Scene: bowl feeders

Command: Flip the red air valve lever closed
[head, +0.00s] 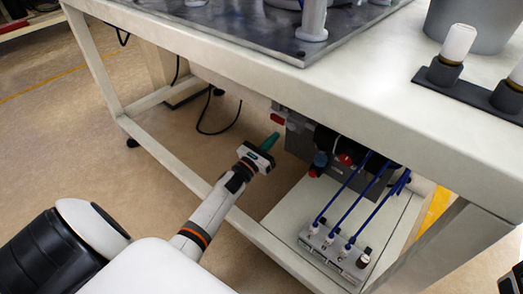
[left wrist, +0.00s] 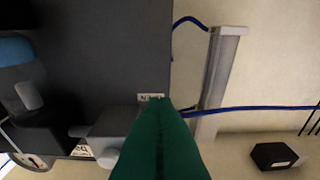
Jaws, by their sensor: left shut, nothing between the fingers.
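A small red lever (head: 278,118) shows at the left end of the grey pneumatic unit (head: 298,135) under the table. My left gripper (head: 269,143) has teal fingers, shut and empty. In the head view its tips are just below and left of the red lever; I cannot tell whether they touch it. In the left wrist view the shut green fingers (left wrist: 160,140) point at the dark grey unit (left wrist: 100,50), beside a small label (left wrist: 151,97) and a grey fitting (left wrist: 115,130). No red shows in that view.
The white tabletop (head: 330,85) overhangs the unit. A lower frame rail (head: 165,150) runs in front. Blue tubes (head: 345,190) lead down to a connector block (head: 335,245) on the lower shelf. Other red parts (head: 345,159) sit farther right. Floor to the left is free.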

